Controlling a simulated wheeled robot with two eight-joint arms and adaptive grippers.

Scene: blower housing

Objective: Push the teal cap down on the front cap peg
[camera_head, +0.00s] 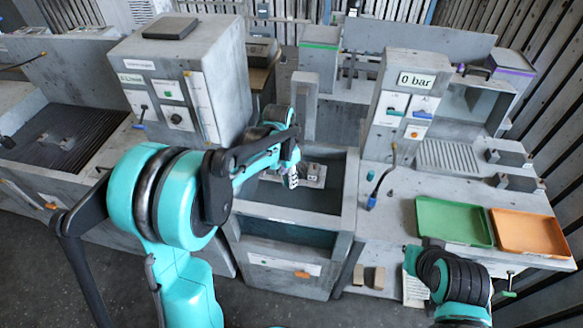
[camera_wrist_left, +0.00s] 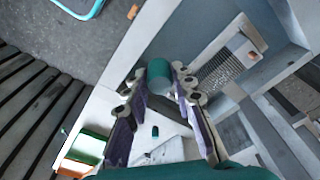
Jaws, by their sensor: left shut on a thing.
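My left gripper (camera_head: 291,182) reaches over the grey basin in the middle of the head view; my own arm hides part of it. In the left wrist view its purple-padded fingers (camera_wrist_left: 158,88) are shut on the teal cap (camera_wrist_left: 158,72), a short cylinder held at the fingertips. A small light grey fixture (camera_head: 314,172) sits in the basin just right of the gripper. The front cap peg cannot be made out, and I cannot tell whether the cap touches anything.
The basin wall (camera_head: 349,200) stands close to the right of the gripper. A green tray (camera_head: 453,222) and an orange tray (camera_head: 530,234) lie on the right bench. A 0 bar panel (camera_head: 415,82) and a control cabinet (camera_head: 185,75) rise behind on either side.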

